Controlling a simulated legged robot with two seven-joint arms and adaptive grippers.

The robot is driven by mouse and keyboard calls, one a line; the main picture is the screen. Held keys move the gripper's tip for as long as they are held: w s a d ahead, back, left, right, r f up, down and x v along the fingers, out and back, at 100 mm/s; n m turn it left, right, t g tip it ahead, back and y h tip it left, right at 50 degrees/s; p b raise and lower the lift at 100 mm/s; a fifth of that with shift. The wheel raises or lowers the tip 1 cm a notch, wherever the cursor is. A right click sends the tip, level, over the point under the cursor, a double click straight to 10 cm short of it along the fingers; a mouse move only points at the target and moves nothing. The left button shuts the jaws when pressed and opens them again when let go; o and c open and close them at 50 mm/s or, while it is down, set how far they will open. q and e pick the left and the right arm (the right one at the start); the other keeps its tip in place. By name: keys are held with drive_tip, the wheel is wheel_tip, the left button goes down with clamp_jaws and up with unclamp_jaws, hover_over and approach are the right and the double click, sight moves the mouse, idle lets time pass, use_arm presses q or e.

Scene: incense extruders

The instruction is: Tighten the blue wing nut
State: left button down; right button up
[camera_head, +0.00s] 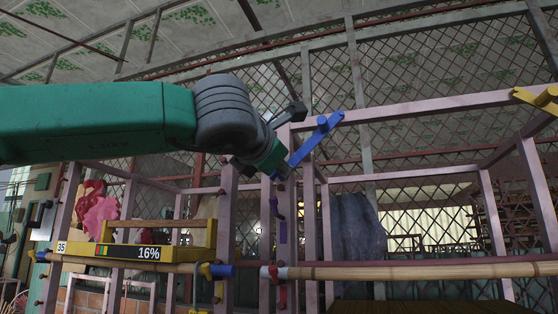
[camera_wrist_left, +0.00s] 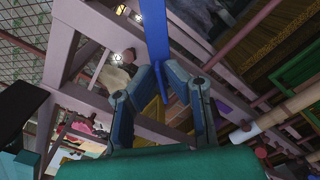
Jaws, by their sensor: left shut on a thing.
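The blue wing nut (camera_head: 322,132) is a long flat blue bar, tilted up to the right, at a post of the pinkish frame in the head view. My left gripper (camera_head: 287,148) reaches it from the left and covers part of its lower end. In the left wrist view the blue wing nut (camera_wrist_left: 154,35) comes down from the top edge between the fingertips of my left gripper (camera_wrist_left: 159,70), which are closed on its lower part. The nut's seat on the frame is hidden. My right gripper is not in view.
Pinkish frame beams (camera_head: 400,107) surround the nut. A bamboo pole (camera_head: 420,270) runs across low at right. A purple lever (camera_head: 282,228) hangs below the gripper. A yellow wing nut (camera_head: 540,97) is at far right.

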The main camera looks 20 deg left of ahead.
use_arm(q)
drive_tip(key=m, duration=0.5)
drive_tip(key=f+m, duration=0.1)
drive_tip(key=m, duration=0.2)
drive_tip(key=shift+d+f+m, duration=0.1)
drive_tip(key=shift+d+m, duration=0.15)
drive_tip(key=shift+m, duration=0.05)
drive_tip(key=shift+f, duration=0.1)
idle(0.4)
drive_tip(key=c, duration=1.6)
unclamp_jaws()
drive_tip(key=shift+c, duration=0.2)
drive_tip(key=shift+s+r, duration=0.1)
drive_tip(key=shift+r, duration=0.15)
drive_tip(key=s, duration=1.1)
drive_tip(key=shift+s+a+f, duration=0.15)
drive_tip(key=shift+s+a, duration=0.2)
